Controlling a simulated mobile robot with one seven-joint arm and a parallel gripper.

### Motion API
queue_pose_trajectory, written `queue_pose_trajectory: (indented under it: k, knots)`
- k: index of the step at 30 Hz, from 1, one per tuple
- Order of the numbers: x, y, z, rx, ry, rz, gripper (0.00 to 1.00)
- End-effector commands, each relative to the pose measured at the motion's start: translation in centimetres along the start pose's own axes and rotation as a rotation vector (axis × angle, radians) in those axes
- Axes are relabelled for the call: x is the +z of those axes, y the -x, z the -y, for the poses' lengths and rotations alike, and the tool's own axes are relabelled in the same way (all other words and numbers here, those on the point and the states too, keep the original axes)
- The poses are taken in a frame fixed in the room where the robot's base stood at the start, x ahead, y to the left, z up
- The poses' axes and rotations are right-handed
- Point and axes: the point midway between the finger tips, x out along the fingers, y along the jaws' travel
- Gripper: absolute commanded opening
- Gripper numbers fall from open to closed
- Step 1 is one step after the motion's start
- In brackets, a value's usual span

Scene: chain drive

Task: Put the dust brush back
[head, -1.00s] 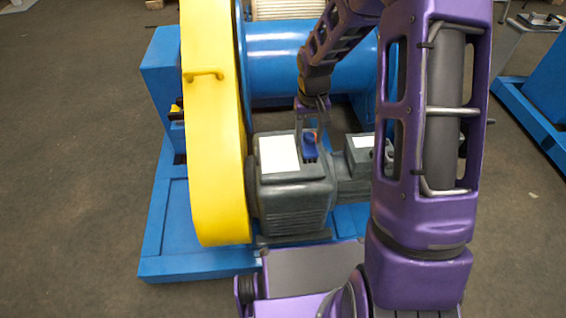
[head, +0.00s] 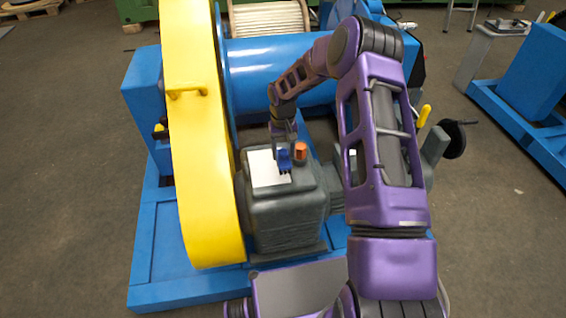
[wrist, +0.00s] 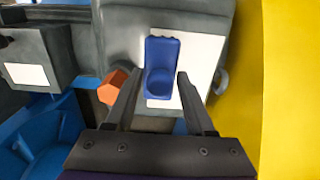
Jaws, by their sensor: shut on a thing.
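The dust brush appears as a small blue piece (head: 284,160) over the top of the grey gear housing (head: 285,212), at the right edge of a white sheet (head: 266,168). In the wrist view the blue brush (wrist: 161,62) is between my fingers, over the white sheet (wrist: 197,52). My gripper (head: 284,146) points down and is shut on it; the fingers (wrist: 160,86) also show in the wrist view. I cannot tell whether the brush touches the sheet. An orange cap (head: 300,152) stands just right of the brush on the housing.
A tall yellow guard (head: 195,140) rises close on the left of the housing. A blue drum (head: 255,68) lies behind it. A blue frame (head: 145,255) runs around the machine. My arm hides much of the right side.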

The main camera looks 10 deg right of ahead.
Motion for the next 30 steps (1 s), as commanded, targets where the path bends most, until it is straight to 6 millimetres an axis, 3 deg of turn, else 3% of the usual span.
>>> queue_pose_trajectory:
  k: [9,21,22,27,30]
  knots:
    - [0.0,-3.7,0.0,-0.001,0.001,0.001,0.02]
    - [0.0,-4.4,0.0,0.001,0.001,-0.001,0.02]
    - [0.0,-4.3,0.0,0.001,0.002,-0.001,0.56]
    - [0.0,-4.2,0.0,0.000,0.001,0.000,0.84]
    - [0.0,-4.2,0.0,0.000,0.001,0.000,0.84]
